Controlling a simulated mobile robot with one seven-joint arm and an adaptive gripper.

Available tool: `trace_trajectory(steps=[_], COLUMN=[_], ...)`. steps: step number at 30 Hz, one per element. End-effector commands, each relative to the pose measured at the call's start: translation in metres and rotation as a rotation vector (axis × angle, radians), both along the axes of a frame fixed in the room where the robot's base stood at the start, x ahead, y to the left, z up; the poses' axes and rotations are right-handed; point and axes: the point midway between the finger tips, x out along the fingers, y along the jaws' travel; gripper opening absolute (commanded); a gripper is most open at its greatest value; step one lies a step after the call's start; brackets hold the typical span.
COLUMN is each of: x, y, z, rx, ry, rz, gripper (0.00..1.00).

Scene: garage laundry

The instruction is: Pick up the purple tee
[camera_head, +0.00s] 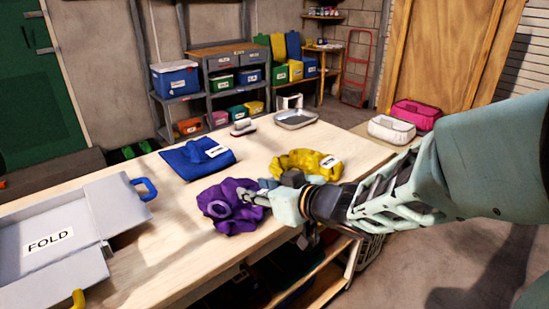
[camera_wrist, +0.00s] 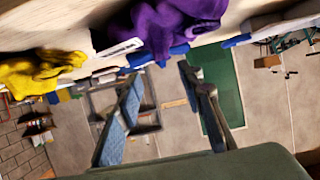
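The purple tee (camera_head: 228,207) lies crumpled on the wooden table (camera_head: 165,250), near its front edge. My gripper (camera_head: 246,196) reaches in from the right, and its fingers overlap the tee's right side in the head view. In the wrist view my gripper (camera_wrist: 160,74) is open, with two separate fingers and nothing between them. The purple tee (camera_wrist: 175,25) shows at the top of that view, just beyond the fingertips. I cannot tell whether the fingers touch it. Part of its right side is hidden by the gripper.
A folded blue cloth (camera_head: 196,159) lies behind the tee, and a yellow cloth (camera_head: 303,163) lies behind my gripper. A grey folding board (camera_head: 88,222) marked FOLD is at left. A brush (camera_head: 243,127) and grey tray (camera_head: 296,118) stand at the table's back.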

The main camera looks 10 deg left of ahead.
Motion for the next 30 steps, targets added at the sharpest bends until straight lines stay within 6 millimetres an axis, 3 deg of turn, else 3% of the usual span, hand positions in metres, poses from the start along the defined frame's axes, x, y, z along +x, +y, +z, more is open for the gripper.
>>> trace_trajectory(steps=[3,11,19,30], x=[0.012,0.024,0.043,0.049], y=[0.016,0.031,0.06,0.066], z=[-0.011,-0.019,-0.036,-0.036], rx=[0.0,0.0,0.001,0.001], ry=[0.001,0.0,-0.001,-0.002], rz=[0.002,0.0,0.0,-0.002], gripper=[0.35,0.35,0.35,0.33])
